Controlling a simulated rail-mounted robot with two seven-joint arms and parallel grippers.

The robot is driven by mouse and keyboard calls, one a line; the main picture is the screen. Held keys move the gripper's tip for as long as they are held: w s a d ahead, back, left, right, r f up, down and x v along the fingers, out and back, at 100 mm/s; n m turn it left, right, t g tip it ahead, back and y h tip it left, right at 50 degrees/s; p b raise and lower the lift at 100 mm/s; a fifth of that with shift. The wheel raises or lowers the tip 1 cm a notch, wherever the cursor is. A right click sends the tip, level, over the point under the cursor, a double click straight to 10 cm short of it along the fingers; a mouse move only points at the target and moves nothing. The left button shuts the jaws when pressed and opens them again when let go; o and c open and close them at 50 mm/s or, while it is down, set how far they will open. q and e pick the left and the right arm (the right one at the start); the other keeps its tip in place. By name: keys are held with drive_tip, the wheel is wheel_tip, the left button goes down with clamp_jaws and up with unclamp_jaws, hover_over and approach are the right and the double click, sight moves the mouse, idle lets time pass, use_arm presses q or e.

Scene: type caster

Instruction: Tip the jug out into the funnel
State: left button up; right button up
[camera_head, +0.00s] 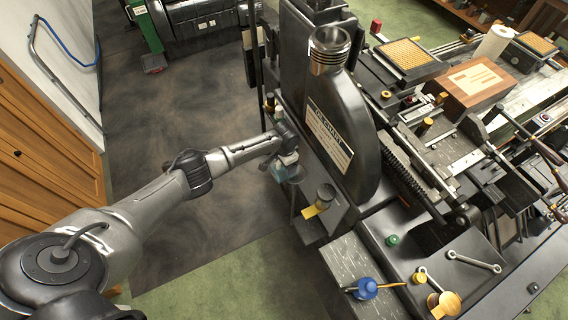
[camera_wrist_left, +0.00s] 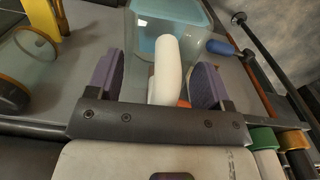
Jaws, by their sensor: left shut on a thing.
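My left gripper (camera_head: 287,156) is beside the tall black machine, shut on the jug (camera_head: 279,173). The jug is pale blue and translucent. In the left wrist view the white jug handle (camera_wrist_left: 167,70) stands between the purple finger pads of my left gripper (camera_wrist_left: 156,82), with the jug body (camera_wrist_left: 190,38) beyond it. I cannot tell whether the jug touches the shelf below, and its contents are unclear. A ribbed metal cup (camera_head: 329,50), which looks like the funnel, opens upward on top of the machine, up and to the right of my gripper. My right gripper is out of view.
The black machine housing (camera_head: 341,125) rises close to the right of my left gripper. A dark cup with a yellow part (camera_head: 324,197) stands on a low ledge nearby. A blue bottle-like thing (camera_head: 366,288) is lower down. Open floor (camera_head: 165,120) lies to the left.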

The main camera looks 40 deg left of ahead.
use_arm(q)
drive_tip(key=shift+w, duration=0.1)
drive_tip(key=shift+w+d+g+b, duration=0.1)
drive_tip(key=shift+w+g+b, duration=0.2)
drive_tip(key=shift+b, duration=0.15)
drive_tip(key=shift+w+r, duration=0.1)
drive_tip(key=shift+r, duration=0.05)
idle(0.4)
drive_tip(key=shift+g, duration=0.3)
drive_tip(key=shift+w+d+b, duration=0.1)
drive_tip(key=shift+w+b, duration=0.15)
drive_tip(key=shift+b, duration=0.55)
drive_tip(key=shift+g, duration=0.3)
drive_tip(key=shift+w+y, duration=0.1)
drive_tip(key=shift+y, duration=0.2)
drive_tip(key=shift+b, duration=0.3)
